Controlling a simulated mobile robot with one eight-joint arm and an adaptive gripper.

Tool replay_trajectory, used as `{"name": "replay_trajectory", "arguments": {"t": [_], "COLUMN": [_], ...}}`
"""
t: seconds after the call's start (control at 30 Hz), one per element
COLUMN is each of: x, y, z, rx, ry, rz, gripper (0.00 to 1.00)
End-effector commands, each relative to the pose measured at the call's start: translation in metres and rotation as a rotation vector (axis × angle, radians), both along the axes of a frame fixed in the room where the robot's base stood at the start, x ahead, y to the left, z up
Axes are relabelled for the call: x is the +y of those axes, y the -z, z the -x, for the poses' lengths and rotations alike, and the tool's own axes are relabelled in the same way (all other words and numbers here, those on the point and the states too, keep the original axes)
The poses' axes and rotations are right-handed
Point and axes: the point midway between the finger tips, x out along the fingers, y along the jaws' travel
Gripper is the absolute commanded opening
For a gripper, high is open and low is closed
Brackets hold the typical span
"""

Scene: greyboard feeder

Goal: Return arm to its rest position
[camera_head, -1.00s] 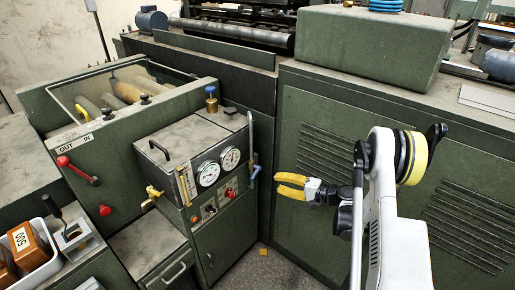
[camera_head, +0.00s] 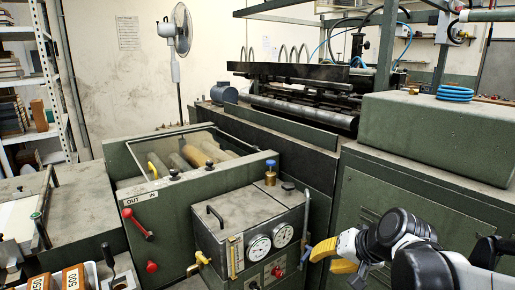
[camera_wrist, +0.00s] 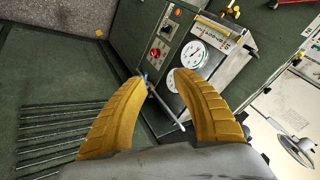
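My gripper (camera_head: 333,258) is at the lower right of the head view, just right of the gauge box's right side. In the wrist view its two yellow fingers (camera_wrist: 159,80) stand apart with nothing held between them. Behind the gap between them, the wrist view shows the gauge box (camera_wrist: 222,60) with its white dials and a thin lever. My arm (camera_head: 405,245) is folded in at the lower right of the head view, and its lower part runs out of the picture.
The gauge box (camera_head: 235,215) stands close left of my gripper. A green cabinet (camera_head: 360,200) with slatted vents stands behind my arm. The feeder with rollers (camera_head: 115,160) and its red-knobbed lever (camera_head: 138,224) are further left. Coiled blue hose (camera_head: 455,93) lies on the green housing.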

Motion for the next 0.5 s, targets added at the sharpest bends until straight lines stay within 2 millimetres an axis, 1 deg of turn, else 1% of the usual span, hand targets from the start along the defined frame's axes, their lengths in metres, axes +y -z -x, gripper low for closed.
{"name": "replay_trajectory", "arguments": {"t": [0.03, 0.1, 0.17, 0.2, 0.3, 0.4, 0.5], "x": [0.003, 0.002, 0.000, -0.001, -0.007, -0.013, -0.017], "y": [-0.005, -0.010, -0.013, -0.014, -0.013, -0.011, -0.009], "z": [0.022, 0.050, 0.073, 0.088, 0.120, 0.142, 0.156], "rx": [-0.002, -0.010, -0.017, -0.023, -0.038, -0.054, -0.065], "ry": [-0.016, -0.037, -0.055, -0.067, -0.097, -0.119, -0.134], "rz": [0.051, 0.130, 0.198, 0.241, 0.340, 0.417, 0.466], "gripper": [0.35, 0.35, 0.35, 0.35, 0.35, 0.35, 0.35]}}
